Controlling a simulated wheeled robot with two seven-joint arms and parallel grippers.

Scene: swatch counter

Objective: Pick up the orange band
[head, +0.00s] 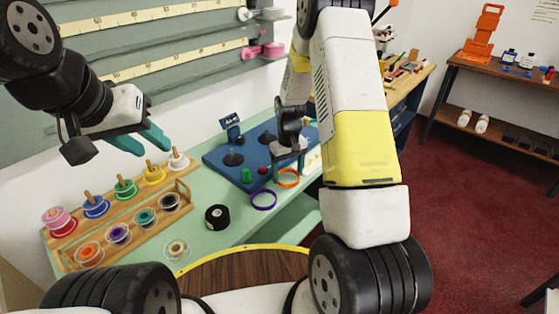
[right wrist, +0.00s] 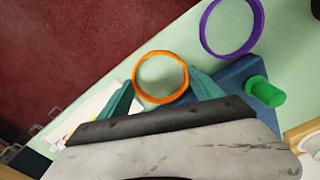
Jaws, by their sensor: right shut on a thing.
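The orange band (head: 288,185) is a thin ring at the right part of the green counter, by the blue board's near edge. It also shows in the right wrist view (right wrist: 136,90), between the teal fingers of my right gripper (right wrist: 162,88). The fingers are shut on it from opposite sides. In the head view my right gripper (head: 288,165) reaches down at the band, and its fingertips are partly hidden. Whether the band is clear of the counter I cannot tell. My left gripper (head: 150,143) is open and empty in the air above the spool rack.
A purple band (head: 264,205) lies just left of the orange one. The blue board (head: 218,160) with a green peg (head: 246,175) is behind. A black tape roll (head: 217,217) and a wooden spool rack (head: 190,211) stand further left. Bare counter lies between.

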